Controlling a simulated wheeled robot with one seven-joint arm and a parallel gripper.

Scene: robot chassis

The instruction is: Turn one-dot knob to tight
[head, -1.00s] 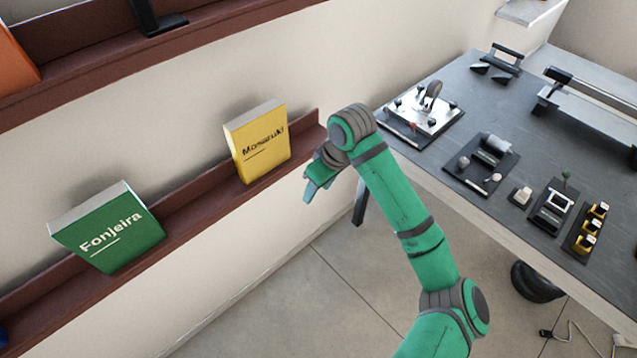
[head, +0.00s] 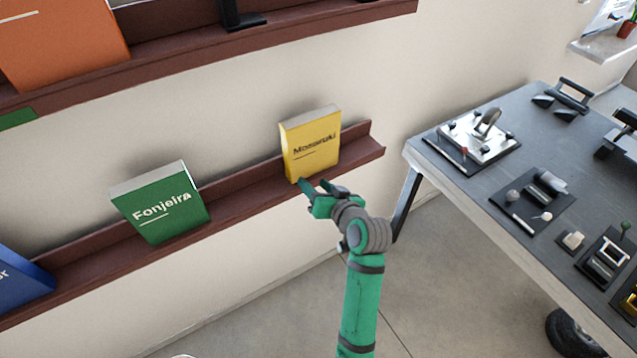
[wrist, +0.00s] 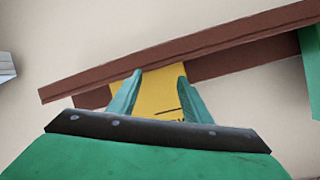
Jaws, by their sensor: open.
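The black panel with yellow knobs (head: 631,301) is cut off at the right edge of the head view, on the table. Its dots are too small to read, so I cannot tell which knob has one dot. My green gripper (head: 315,187) is open and empty by the lower shelf, close to the yellow book (head: 311,148) and far left of the knobs. In the wrist view the open fingers (wrist: 159,80) frame part of the yellow book (wrist: 160,97). I cannot tell whether they touch it. No knob shows in the wrist view.
The dark grey table (head: 460,190) at right holds several device panels. Brown shelves (head: 255,195) run along the wall, with a green book (head: 162,212) and a blue book (head: 20,280) on the lower one. Floor shows between shelf and table.

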